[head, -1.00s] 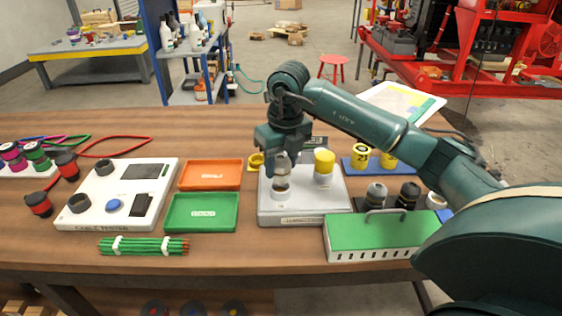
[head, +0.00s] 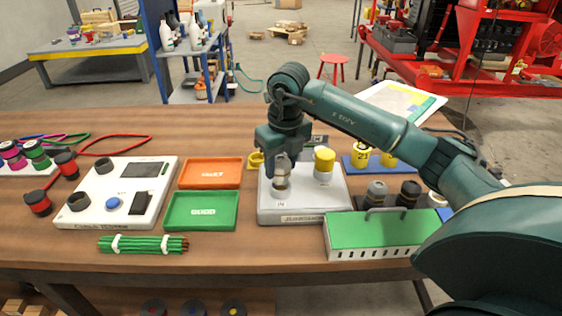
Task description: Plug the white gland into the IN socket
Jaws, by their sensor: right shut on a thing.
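My right gripper (head: 281,170) points down over the left part of the pale grey junction box (head: 307,207). It is shut on a pale greyish gland (head: 281,175), whose exact colour is hard to tell. The gland is upright and in line with the IN socket (head: 281,196), above the "IN" label. The gland's lower end meets the socket; how deep it sits cannot be told. A yellow-capped gland (head: 324,161) stands on the box to the right. My left gripper is not in view.
Right of the box, a grey gland (head: 376,192), a black gland (head: 408,193) and a white one (head: 433,199) stand in a rack behind a green-topped case (head: 378,232). Orange (head: 211,173) and green trays (head: 202,211) and a cable tester (head: 118,196) lie to the left.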

